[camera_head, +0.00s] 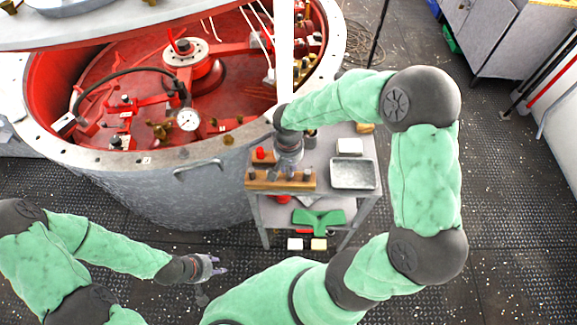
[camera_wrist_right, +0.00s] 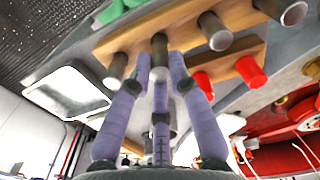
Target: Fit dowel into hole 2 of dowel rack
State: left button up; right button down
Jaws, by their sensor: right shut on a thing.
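The wooden dowel rack (camera_head: 265,184) lies along the front of the cart top, with grey dowels standing in it. In the right wrist view the rack (camera_wrist_right: 133,38) runs across the top. My right gripper (camera_head: 287,168) is over the rack, and its purple fingers (camera_wrist_right: 162,68) are shut on a grey dowel (camera_wrist_right: 160,50). The held dowel is lined up with the rack's row; how deep it sits is not clear. Other grey dowels (camera_wrist_right: 117,68) (camera_wrist_right: 215,31) stand on either side. My left gripper (camera_head: 212,265) is open and empty above the floor.
Behind the rack is a wooden block with red pegs (camera_wrist_right: 250,72). A grey metal tray (camera_head: 353,174) and a pale block (camera_head: 349,146) stand to the right on the cart. The large red-lined vessel (camera_head: 180,185) is close on the left. Floor right of the cart is clear.

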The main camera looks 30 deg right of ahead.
jog(key=shift+f+b, duration=0.65)
jog(key=shift+f, duration=0.05)
jog(key=c, duration=1.1)
grip_release()
jog(key=shift+r, duration=0.15)
notch_tip(320, 180, up, 12)
jog(key=shift+f, duration=0.1)
